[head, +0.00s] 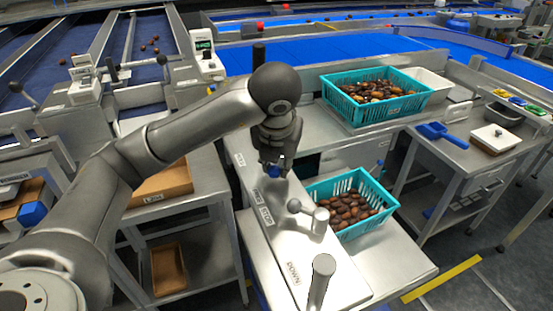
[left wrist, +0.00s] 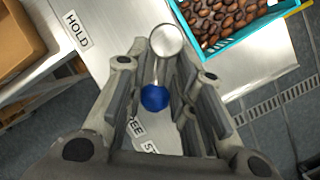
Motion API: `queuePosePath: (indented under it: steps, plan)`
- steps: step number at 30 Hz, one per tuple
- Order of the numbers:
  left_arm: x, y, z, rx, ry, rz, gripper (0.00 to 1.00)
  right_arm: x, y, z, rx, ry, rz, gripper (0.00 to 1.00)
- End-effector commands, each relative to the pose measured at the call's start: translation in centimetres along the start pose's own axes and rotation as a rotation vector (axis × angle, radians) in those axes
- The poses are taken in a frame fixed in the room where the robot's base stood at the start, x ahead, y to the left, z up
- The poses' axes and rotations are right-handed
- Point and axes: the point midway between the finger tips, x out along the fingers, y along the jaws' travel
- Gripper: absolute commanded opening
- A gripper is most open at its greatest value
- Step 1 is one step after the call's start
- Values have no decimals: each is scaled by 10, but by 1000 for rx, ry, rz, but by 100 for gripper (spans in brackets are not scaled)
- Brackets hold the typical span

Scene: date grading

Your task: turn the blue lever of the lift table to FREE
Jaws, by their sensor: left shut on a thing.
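The lift table's lever has a blue ball knob (head: 273,171), low between the fingers of my left gripper (head: 271,160). In the left wrist view the blue knob (left wrist: 155,98) sits between the two fingers of my left gripper (left wrist: 163,82), which is shut on it. A metal rod runs from the knob toward a round metal cap (left wrist: 166,40). The FREE label (head: 258,197) and the STOP label (head: 266,215) lie on the panel just in front of the gripper. Both are partly covered in the left wrist view. My right gripper is not in view.
Metal posts (head: 318,221) and (head: 322,268) stand on the panel nearer me, by the DOWN label (head: 293,273). A teal crate of dates (head: 392,207) is close on the right. Another teal crate (head: 425,98) stands on the bench behind.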

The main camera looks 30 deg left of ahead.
Motion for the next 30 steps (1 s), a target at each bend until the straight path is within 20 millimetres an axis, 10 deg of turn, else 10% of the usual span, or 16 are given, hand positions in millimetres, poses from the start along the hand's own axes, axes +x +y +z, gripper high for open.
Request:
queuePosePath:
  steps: [11, 12, 16, 30]
  plan:
    - [-1, 0, 1, -5, -3, -1, 0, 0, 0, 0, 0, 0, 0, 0]
    - [-1, 0, 1, -5, -3, -1, 28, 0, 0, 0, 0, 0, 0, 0]
    - [-1, 0, 1, -4, -2, -1, 44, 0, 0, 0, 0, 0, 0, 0]
    - [-7, 0, 1, -3, -4, 0, 46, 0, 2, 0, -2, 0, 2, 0]
